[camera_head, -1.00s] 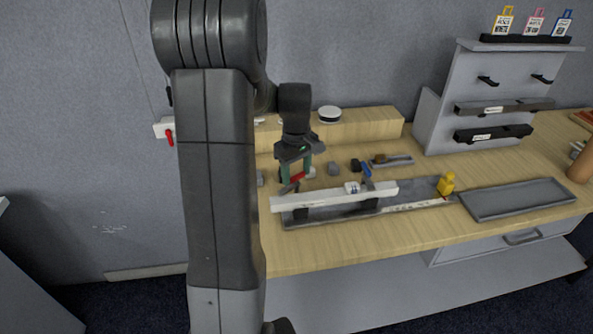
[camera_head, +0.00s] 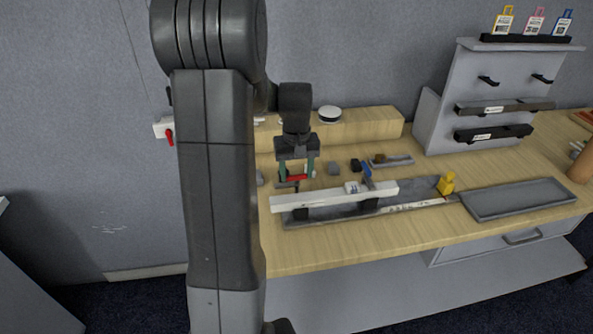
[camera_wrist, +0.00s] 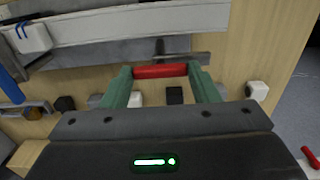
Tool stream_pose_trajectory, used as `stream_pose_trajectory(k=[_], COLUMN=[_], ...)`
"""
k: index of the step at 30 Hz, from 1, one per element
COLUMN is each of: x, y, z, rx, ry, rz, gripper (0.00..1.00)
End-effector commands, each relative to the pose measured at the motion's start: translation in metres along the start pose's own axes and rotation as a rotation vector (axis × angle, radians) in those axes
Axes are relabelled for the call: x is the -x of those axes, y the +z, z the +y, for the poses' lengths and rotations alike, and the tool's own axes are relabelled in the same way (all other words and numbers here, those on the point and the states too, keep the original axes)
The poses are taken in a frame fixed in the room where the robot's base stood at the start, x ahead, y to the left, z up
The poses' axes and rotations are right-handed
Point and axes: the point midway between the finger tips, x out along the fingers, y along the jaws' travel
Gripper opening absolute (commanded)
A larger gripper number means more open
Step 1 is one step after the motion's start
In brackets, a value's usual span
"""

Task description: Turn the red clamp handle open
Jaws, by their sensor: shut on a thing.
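The red clamp handle (camera_head: 297,177) is a short bar just behind the left part of the long white rail. It lies about level across the gap between the green fingers of my gripper (camera_head: 296,174). In the wrist view the handle (camera_wrist: 160,71) spans from one fingertip to the other, and my gripper (camera_wrist: 162,73) is shut on it end to end. A grey strip (camera_wrist: 180,59) lies right beside the handle. The clamp's pivot is not clear in either view.
The white rail (camera_head: 325,196) stands in front of the handle, over a grey tray. A blue handle (camera_head: 367,170) and small blocks lie to the right. A yellow figure (camera_head: 446,184) stands beyond.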

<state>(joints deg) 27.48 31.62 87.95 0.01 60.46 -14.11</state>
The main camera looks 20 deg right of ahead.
Motion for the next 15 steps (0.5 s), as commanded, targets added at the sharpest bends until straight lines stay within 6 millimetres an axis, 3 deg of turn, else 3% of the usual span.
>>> stream_pose_trajectory(k=[14, 15], x=[0.0011, 0.0011], y=[-0.0007, -0.0007], z=[0.0003, 0.0003], rx=[-0.019, -0.019], ry=[0.001, 0.001], rz=[0.003, 0.003], gripper=[0.32, 0.58])
